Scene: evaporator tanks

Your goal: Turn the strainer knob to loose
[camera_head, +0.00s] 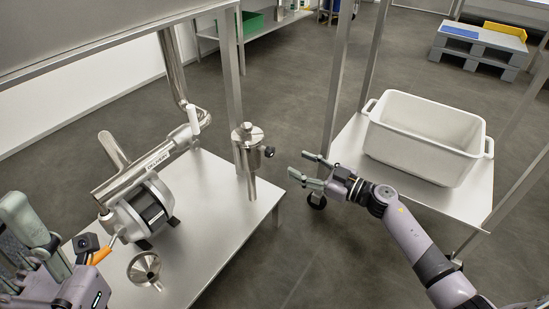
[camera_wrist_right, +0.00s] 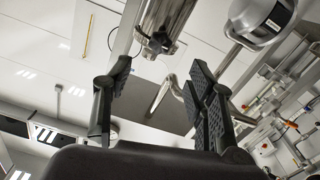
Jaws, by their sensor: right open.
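The strainer (camera_head: 247,142) is a steel cylinder standing upright at the right edge of the steel table. Its black knob (camera_head: 269,152) sticks out to the right. My right gripper (camera_head: 297,164) is open and empty, a short way to the right of the knob, with its fingers pointing at it. In the right wrist view the knob (camera_wrist_right: 160,43) shows just beyond and between the spread fingers, below the strainer body (camera_wrist_right: 166,16); the fingers appear apart from it. My left gripper (camera_head: 38,245) is partly in view at the lower left; its opening cannot be made out.
A pump with a labelled pipe (camera_head: 150,166) and a steel funnel (camera_head: 145,268) are on the steel table (camera_head: 205,235). An orange handle (camera_head: 101,256) is by my left gripper. A white tub (camera_head: 425,140) stands on a shelf at right. Frame posts rise near the strainer.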

